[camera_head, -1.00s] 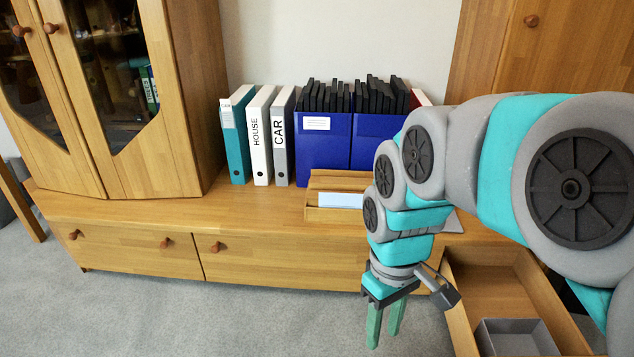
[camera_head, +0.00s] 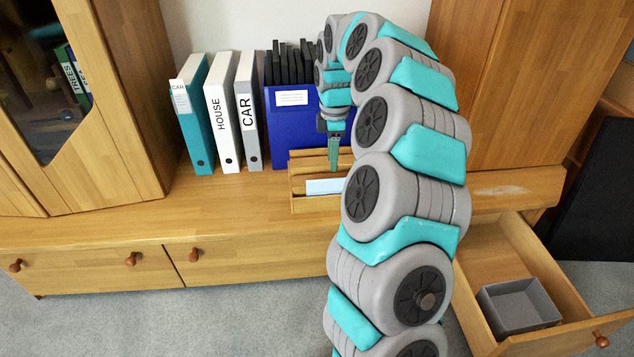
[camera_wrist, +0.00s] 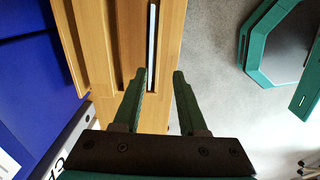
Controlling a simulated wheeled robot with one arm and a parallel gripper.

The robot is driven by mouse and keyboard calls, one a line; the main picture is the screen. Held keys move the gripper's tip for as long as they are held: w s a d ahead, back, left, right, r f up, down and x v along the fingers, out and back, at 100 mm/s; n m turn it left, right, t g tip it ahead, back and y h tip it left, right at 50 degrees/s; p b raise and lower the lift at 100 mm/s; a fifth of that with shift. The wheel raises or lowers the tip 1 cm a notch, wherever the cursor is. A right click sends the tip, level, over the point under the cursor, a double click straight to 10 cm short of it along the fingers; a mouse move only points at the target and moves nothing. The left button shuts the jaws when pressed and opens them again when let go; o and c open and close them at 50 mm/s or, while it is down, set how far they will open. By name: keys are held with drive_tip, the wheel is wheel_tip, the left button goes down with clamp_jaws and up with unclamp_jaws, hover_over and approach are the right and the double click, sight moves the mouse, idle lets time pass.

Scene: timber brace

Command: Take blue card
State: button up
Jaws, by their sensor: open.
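A pale blue card (camera_head: 325,187) stands in the front slot of a small wooden holder (camera_head: 308,205) on the cabinet top. In the wrist view the card (camera_wrist: 152,42) shows edge-on as a thin pale strip in the holder (camera_wrist: 128,45). My gripper (camera_head: 333,165) points down over the back part of the holder. In the wrist view my gripper (camera_wrist: 160,75) has its green fingers apart with nothing between them. The card's strip lies ahead of the fingertips, nearer the left one. My arm hides the holder's right end.
Blue file boxes (camera_head: 292,130) with black folders stand behind the holder. Binders marked HOUSE (camera_head: 222,125) and CAR (camera_head: 247,125) and a teal binder (camera_head: 196,130) stand to the left. An open drawer (camera_head: 480,255) with a grey box (camera_head: 518,305) is at right. The cabinet top at left is clear.

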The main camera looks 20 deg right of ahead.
sight(333, 179)
drive_tip(key=shift+w+d+f, duration=0.15)
drive_tip(key=shift+w+f, duration=0.1)
drive_tip(key=shift+f, duration=1.1)
drive_tip(key=shift+w+d+f, duration=0.2)
drive_tip(key=shift+f, duration=1.2)
drive_tip(key=shift+w+d+f, duration=0.15)
drive_tip(key=shift+w+f, duration=0.1)
drive_tip(key=shift+f, duration=1.1)
drive_tip(key=shift+c, duration=0.3)
clamp_jaws()
